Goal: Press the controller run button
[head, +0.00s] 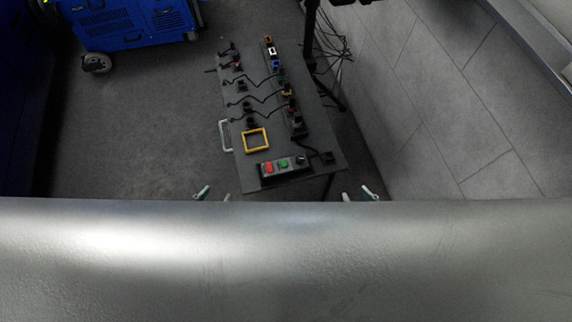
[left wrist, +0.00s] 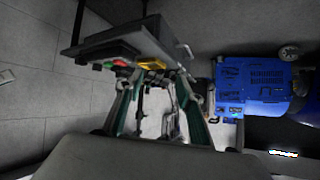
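The controller box (head: 284,167) sits at the near end of a dark board. It bears a red button (head: 268,168), a green button (head: 284,163) and a black knob (head: 300,159). No button label is readable. In the left wrist view the red button (left wrist: 119,61) and green button (left wrist: 108,66) show on the tilted board. My left gripper (head: 214,193) is open and empty, left of the board's near end; its spread fingers fill the middle of the left wrist view (left wrist: 158,88). My right gripper (head: 358,194) looks open and empty, right of the board's near corner.
The dark board (head: 222,95) carries several plugs and cables and a yellow square frame (head: 256,139). A pale handle (head: 224,136) sticks out on its left. A blue machine (head: 130,22) stands at the upper left. A black stand (head: 311,40) is behind. Floor left is clear.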

